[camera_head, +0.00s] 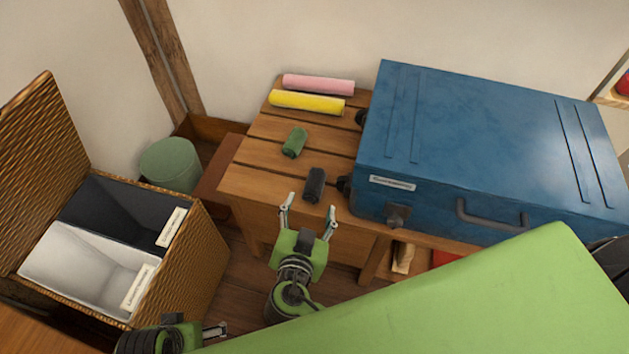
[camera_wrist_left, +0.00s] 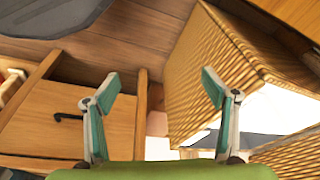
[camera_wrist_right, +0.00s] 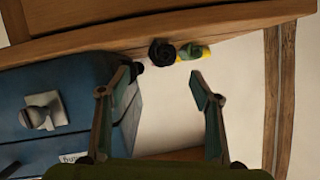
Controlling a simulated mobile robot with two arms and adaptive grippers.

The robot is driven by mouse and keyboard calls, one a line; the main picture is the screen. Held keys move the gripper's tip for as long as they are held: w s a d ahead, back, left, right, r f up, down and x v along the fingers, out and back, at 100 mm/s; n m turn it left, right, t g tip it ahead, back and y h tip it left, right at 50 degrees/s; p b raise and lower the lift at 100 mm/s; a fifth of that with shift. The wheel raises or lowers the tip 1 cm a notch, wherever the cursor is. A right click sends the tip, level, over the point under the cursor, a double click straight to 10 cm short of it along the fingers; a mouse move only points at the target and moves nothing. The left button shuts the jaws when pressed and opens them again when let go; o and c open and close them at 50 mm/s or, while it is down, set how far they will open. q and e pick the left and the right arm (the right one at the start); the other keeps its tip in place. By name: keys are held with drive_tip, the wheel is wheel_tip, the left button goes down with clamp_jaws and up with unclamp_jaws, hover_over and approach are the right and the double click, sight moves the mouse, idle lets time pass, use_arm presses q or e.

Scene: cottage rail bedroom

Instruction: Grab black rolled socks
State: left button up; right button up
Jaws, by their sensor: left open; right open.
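The black rolled socks (camera_head: 314,185) lie near the front edge of the slatted wooden bench (camera_head: 262,160), beside the blue case. In the right wrist view their round dark end (camera_wrist_right: 161,52) shows between and beyond the fingertips. My right gripper (camera_head: 309,208) is open and empty, just in front of the socks, with a finger to either side of their line. My left gripper (camera_head: 216,331) is low at the bottom left, partly cut off in the head view. In the left wrist view it (camera_wrist_left: 160,76) is open with nothing between its fingers.
A green roll (camera_head: 294,142), a yellow roll (camera_head: 307,102) and a pink roll (camera_head: 318,84) lie farther back on the bench. A large blue case (camera_head: 480,140) stands close on the right. An open wicker hamper (camera_head: 200,262) with two compartments and a green bin (camera_head: 170,164) stand left.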

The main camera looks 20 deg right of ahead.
sight(313, 186)
drive_tip(key=x, duration=0.3)
drive_tip(key=shift+w+f, duration=0.15)
drive_tip(key=shift+w, duration=0.1)
drive_tip(key=shift+r+x, duration=0.2)
drive_tip(key=shift+x, duration=2.5)
drive_tip(key=shift+w+a, duration=0.1)
drive_tip(key=shift+a, duration=0.05)
drive_tip(key=c, duration=1.2)
